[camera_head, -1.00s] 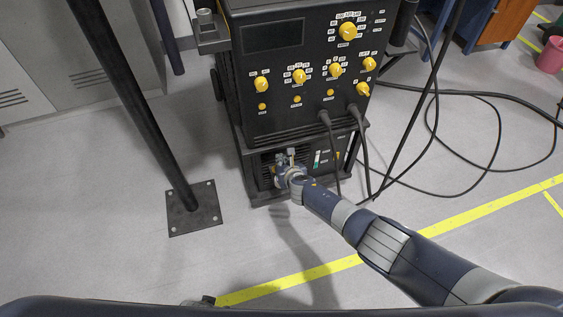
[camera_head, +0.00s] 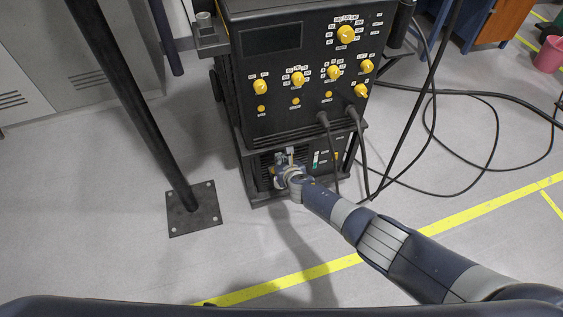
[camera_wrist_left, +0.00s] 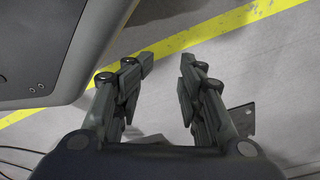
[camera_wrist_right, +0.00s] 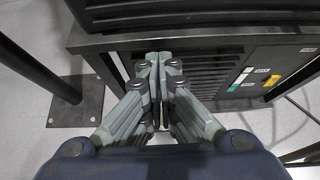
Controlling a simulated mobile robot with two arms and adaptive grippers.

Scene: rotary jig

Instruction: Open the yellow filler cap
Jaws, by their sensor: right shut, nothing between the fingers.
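The black cabinet (camera_head: 262,175) under the console has a slatted grille on its front. A small yellow piece (camera_wrist_right: 272,80) shows on the right of that front in the right wrist view. In the head view the right gripper (camera_head: 287,154) hides part of the grille. My left gripper (camera_wrist_left: 167,62) is open and empty above the grey floor.
The console (camera_head: 300,70) above has several yellow knobs and two plugged black cables. A black post on a floor plate (camera_head: 194,222) stands to the left. Loose cables (camera_head: 440,180) lie right of the cabinet. The front floor is clear.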

